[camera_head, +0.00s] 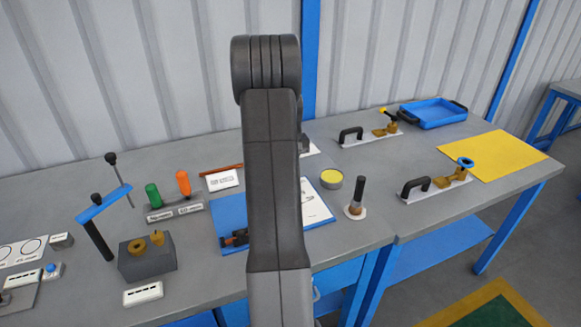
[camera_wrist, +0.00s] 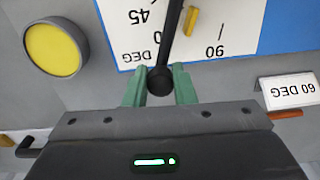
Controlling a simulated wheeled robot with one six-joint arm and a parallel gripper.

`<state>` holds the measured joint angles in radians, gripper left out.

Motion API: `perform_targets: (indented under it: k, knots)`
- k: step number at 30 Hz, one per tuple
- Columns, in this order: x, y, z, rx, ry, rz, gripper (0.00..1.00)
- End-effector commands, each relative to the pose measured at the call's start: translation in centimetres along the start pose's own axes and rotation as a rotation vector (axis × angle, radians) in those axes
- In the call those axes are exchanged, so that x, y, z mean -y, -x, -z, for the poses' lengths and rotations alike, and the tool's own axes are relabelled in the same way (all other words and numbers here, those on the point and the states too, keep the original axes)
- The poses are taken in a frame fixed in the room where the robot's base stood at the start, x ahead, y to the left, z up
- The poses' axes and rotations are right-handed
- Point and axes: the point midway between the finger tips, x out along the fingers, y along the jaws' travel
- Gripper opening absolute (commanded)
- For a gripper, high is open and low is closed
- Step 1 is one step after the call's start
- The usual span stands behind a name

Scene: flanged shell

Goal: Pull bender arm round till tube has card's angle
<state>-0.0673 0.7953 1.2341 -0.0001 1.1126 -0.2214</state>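The bender arm (camera_wrist: 174,35) is a dark rod ending in a round black knob (camera_wrist: 160,82) in the wrist view. My gripper (camera_wrist: 160,76) has its green fingers on both sides of the knob, with no clear gap. A short yellow piece (camera_wrist: 191,21) is beside the rod; I cannot tell if it is the tube. Beneath lies a white sheet marked 45 and 90 DEG (camera_wrist: 230,30) on a blue board (camera_wrist: 106,18). A card (camera_wrist: 290,92) reads 60 DEG; it also shows in the head view (camera_head: 222,180). My arm hides most of the bender there.
A yellow-topped round tin (camera_wrist: 55,48) is close beside my gripper. In the head view, a stand with green and orange handles (camera_head: 175,211) and a dark block (camera_head: 148,257) are at left. Clamps, a blue tray (camera_head: 432,113) and a yellow mat (camera_head: 493,158) are at right.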

Motion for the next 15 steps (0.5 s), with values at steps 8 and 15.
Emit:
perform_targets:
  k: [8,15]
  knots:
    - [-0.01,0.07,0.06,-0.003,-0.001,0.000,0.45]
    - [-0.04,0.80,0.09,-0.004,-0.002,-0.001,0.45]
